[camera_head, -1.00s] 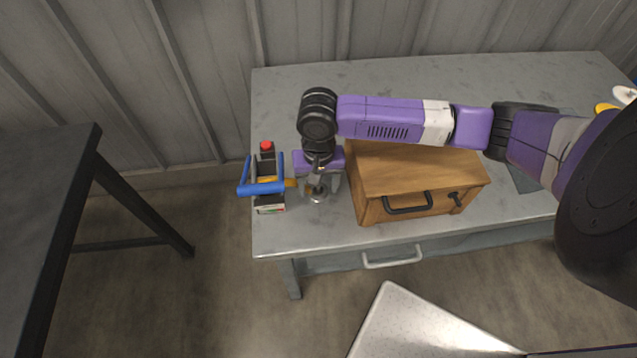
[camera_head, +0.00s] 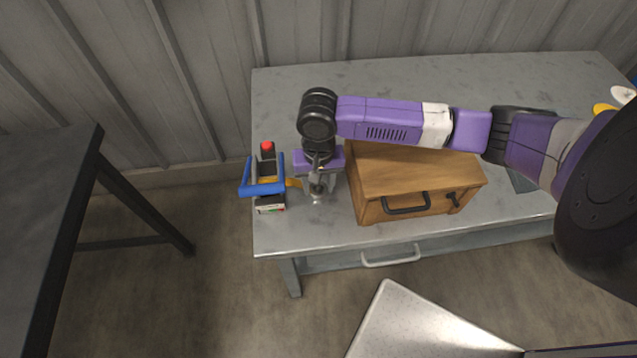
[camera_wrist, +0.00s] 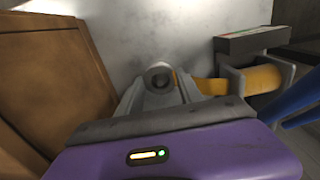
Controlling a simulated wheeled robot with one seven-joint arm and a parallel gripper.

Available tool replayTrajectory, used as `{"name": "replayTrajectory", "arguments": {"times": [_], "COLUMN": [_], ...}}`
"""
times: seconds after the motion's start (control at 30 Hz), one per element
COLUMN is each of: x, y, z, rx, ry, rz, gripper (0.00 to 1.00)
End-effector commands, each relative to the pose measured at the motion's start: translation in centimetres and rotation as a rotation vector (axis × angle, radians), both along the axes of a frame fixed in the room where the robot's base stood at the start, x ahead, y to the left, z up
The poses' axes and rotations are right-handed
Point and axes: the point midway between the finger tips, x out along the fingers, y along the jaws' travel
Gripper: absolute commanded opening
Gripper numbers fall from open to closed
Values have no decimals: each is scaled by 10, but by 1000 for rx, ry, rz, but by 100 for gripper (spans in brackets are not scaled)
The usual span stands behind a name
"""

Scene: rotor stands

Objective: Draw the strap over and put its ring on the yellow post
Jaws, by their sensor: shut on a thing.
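My gripper (camera_head: 317,193) points down over the left part of the grey table. It is shut on a small grey metal ring (camera_wrist: 158,75), which sits between the fingertips in the wrist view. An orange-yellow strap (camera_wrist: 207,87) runs from beside the ring to a yellow roll (camera_wrist: 262,78) in a grey bracket. In the head view the strap (camera_head: 294,183) is a short strip left of my gripper, partly hidden. I cannot make out a yellow post for certain; a yellow thing (camera_head: 604,108) shows at the far right, partly hidden by my arm.
A device with a blue handle (camera_head: 262,188) and a red knob (camera_head: 267,146) stands at the table's (camera_head: 290,236) left edge. A wooden box (camera_head: 415,180) with a black handle stands close to the right of my gripper. A white disc (camera_head: 623,95) lies far right.

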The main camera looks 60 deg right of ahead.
Motion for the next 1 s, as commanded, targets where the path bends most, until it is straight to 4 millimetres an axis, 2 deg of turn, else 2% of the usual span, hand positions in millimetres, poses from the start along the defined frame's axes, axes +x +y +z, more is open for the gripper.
{"name": "replayTrajectory", "arguments": {"times": [0.1, 0.7, 1.0], "x": [0, 0, 0], "y": [0, 0, 0], "z": [12, 49, 55], "rx": [1, 1, 1], "ry": [-1, -1, -1], "rz": [0, -1, 0], "gripper": [7, 7, 7]}}
